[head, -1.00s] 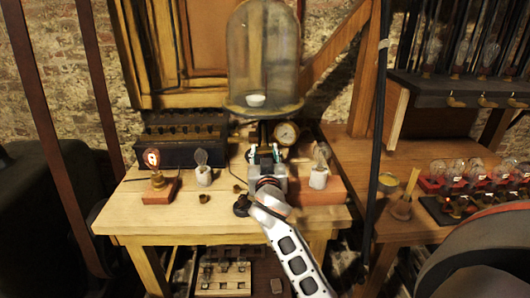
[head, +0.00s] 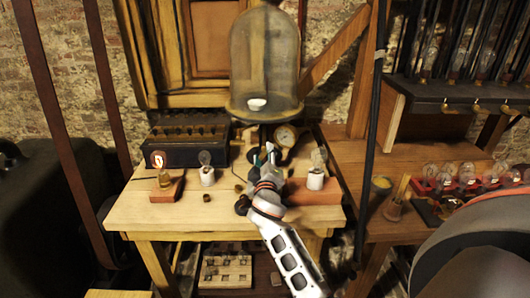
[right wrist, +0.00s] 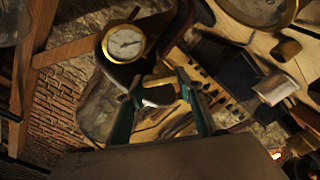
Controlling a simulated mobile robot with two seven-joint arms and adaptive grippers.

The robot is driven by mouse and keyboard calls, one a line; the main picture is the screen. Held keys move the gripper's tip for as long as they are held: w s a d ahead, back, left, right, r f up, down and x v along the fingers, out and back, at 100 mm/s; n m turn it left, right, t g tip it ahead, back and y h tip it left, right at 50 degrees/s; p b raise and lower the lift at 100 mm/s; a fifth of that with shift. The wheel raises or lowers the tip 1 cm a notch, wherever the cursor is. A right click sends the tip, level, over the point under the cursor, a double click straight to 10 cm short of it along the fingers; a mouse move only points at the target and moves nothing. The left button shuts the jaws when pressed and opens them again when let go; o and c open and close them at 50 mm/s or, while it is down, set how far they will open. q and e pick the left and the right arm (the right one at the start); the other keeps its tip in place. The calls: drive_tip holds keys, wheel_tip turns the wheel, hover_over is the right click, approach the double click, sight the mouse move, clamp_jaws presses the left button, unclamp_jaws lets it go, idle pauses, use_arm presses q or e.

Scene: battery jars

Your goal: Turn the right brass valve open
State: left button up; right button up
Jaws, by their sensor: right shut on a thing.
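My right gripper (head: 265,156) reaches over the wooden table to the base of the glass bell jar (head: 264,60). In the right wrist view its two teal fingers (right wrist: 160,112) stand on either side of a brass valve handle (right wrist: 157,90), and they are shut on it. The fingers look rolled over to one side in the head view. The gripper hides most of the valve there, so how far it is turned cannot be told. A round brass gauge (head: 285,136) is just right of the gripper, and also shows in the right wrist view (right wrist: 124,43). My left gripper is not in view.
A lit bulb on a red base (head: 164,182), a small bulb in a white holder (head: 206,172) and a dark battery box (head: 187,140) stand left of the gripper. A bulb on a brick-red block (head: 315,185) stands close on the right. The table's front left is clear.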

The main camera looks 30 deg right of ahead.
drive_tip(key=n+p, duration=0.2)
drive_tip(key=n, duration=0.2)
drive_tip(key=n+p, duration=0.1)
drive_tip(key=n, duration=0.2)
drive_tip(key=shift+f, duration=0.1)
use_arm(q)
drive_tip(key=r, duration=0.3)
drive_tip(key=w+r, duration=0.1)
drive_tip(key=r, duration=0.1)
use_arm(e)
drive_tip(key=shift+n, duration=0.3)
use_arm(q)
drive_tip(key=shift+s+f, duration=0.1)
use_arm(e)
drive_tip(key=shift+f, duration=0.1)
drive_tip(key=o, duration=1.1)
drive_tip(key=shift+a, duration=0.1)
drive_tip(key=v, duration=1.2)
